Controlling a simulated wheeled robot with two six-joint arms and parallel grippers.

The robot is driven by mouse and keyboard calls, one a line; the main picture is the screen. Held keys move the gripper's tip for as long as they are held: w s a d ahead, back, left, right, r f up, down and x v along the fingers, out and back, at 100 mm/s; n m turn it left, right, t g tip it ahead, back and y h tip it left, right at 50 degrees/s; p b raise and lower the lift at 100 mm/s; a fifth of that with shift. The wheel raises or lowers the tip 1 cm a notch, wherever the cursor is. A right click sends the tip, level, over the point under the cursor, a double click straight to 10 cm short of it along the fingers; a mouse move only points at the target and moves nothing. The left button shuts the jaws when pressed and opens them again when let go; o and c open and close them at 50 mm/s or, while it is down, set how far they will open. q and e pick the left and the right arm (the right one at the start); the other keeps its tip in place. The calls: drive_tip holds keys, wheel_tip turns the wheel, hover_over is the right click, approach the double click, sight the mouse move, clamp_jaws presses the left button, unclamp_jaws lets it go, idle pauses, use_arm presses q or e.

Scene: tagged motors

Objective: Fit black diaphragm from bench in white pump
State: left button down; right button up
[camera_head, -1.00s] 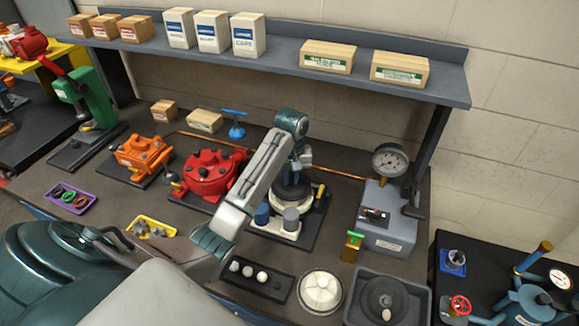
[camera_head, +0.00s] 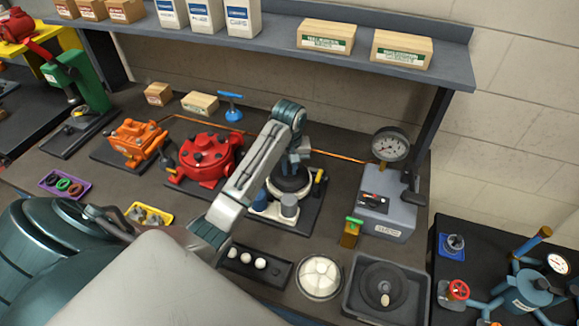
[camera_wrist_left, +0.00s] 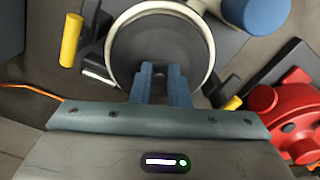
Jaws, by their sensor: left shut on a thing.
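The white pump (camera_head: 272,209) stands on a dark base plate in the middle of the bench. A black diaphragm (camera_head: 290,178) lies level at its round white rim. In the left wrist view the diaphragm (camera_wrist_left: 150,45) fills most of the inside of the white ring (camera_wrist_left: 205,35). My left gripper (camera_head: 297,160) points down over it, shut on its middle; the fingers (camera_wrist_left: 166,75) hide the part they hold. I cannot tell whether the diaphragm is fully seated. A domed white cover (camera_head: 320,276) lies on the bench in front. My right gripper is not in view.
A grey tray (camera_head: 350,305) with a dark disc (camera_head: 380,284) is at front right. The red pump (camera_head: 208,158) and orange pump (camera_head: 137,140) stand left. A gauge box (camera_head: 387,215) stands right. A dark strip (camera_head: 283,280) with white balls is in front.

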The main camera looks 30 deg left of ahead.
use_arm(q)
drive_tip(key=shift+f, duration=0.75)
drive_tip(key=shift+f, duration=0.25)
drive_tip(key=c, duration=1.3)
unclamp_jaws()
